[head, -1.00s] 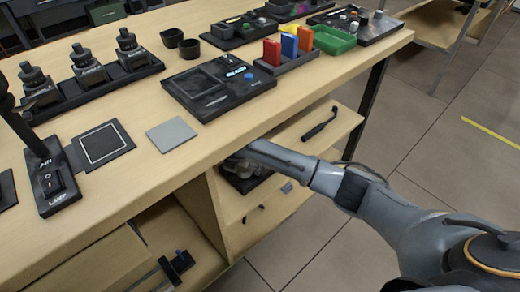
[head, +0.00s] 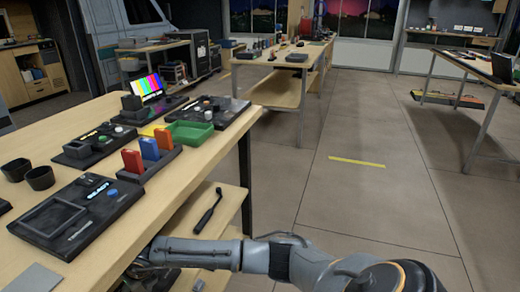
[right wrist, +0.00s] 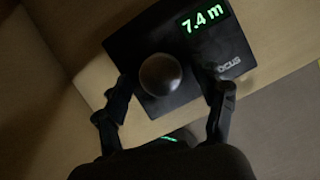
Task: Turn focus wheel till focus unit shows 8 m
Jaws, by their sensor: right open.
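The focus unit (right wrist: 215,70) is a black box lit dimly in the right wrist view, with "FOCUS" lettering. Its green display (right wrist: 202,19) reads 7.4 m. The focus wheel (right wrist: 160,74) is a dark round knob on its face. My right gripper (right wrist: 168,88) is open, with one finger on either side of the wheel; whether the fingers touch it I cannot tell. In the head view my right arm reaches under the table top, and its gripper and the focus unit are hidden or unclear there. My left gripper is not in view.
The table top (head: 100,110) overhangs my right arm. On it stand a black console (head: 75,215), colored cards in a holder (head: 150,160) and a green tray (head: 189,133). A dark-handled tool (head: 207,211) lies on the shelf below.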

